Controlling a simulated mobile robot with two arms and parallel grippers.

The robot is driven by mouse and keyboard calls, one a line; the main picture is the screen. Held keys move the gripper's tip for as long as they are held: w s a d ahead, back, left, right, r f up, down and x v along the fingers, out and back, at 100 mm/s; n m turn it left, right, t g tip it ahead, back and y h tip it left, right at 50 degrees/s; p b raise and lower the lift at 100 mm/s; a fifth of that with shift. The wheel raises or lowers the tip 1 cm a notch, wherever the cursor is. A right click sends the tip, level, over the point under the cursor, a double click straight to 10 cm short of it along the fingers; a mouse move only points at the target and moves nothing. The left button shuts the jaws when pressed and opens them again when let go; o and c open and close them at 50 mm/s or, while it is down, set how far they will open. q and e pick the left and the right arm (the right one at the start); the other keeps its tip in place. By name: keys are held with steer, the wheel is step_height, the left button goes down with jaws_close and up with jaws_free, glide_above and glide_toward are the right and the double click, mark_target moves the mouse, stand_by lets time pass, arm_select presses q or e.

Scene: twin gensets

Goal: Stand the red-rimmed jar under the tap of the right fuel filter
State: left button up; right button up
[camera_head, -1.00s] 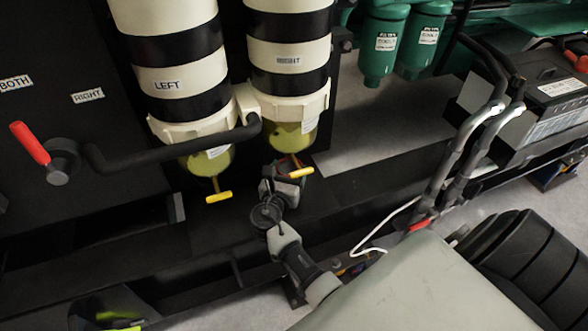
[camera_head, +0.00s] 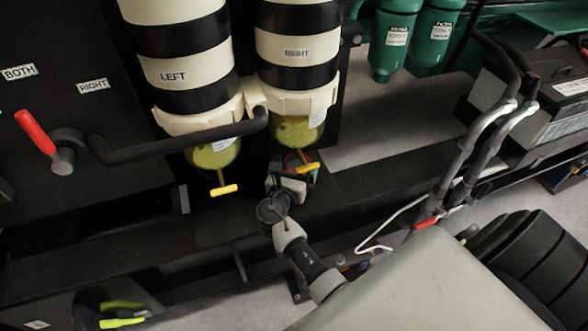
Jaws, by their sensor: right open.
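The right fuel filter (camera_head: 297,48) is a white and black striped canister labelled RIGHT, with a yellowish bowl (camera_head: 297,130) below. Its tap has a yellow lever (camera_head: 306,168). My right gripper (camera_head: 291,181) is right under this tap, close to the lever in the picture. It is open. My left gripper is not in view.
A black pipe (camera_head: 185,150) with a red-handled valve (camera_head: 35,132) runs in front of the left filter. Green filters (camera_head: 394,45) hang at the upper right, near a battery (camera_head: 560,95) and thick cables (camera_head: 468,140). The dark ledge below the left tap is bare.

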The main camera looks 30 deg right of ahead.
steer(key=shift+r, duration=0.15)
